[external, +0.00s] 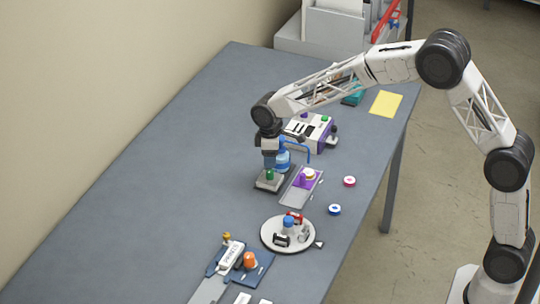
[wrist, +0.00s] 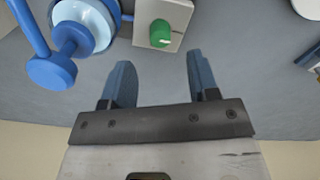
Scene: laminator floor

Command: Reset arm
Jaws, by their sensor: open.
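My gripper (wrist: 160,80) is open, with its two blue fingers apart and nothing between them in the wrist view. In the external view my gripper (external: 269,160) hangs from the bent arm, low over the far half of the grey table (external: 160,150). It is close to a small grey box with a green knob (external: 269,175). In the wrist view the green knob (wrist: 160,33) lies just beyond the fingertips, and the fingers do not enclose it. Whether the gripper touches the box cannot be told.
A blue device with a crank (wrist: 75,40) stands beside the knob box. A white machine (external: 305,133), a purple-topped slide (external: 300,187), a round white turntable (external: 270,236) and a blue fixture (external: 252,270) stand nearby. The table's left side is clear.

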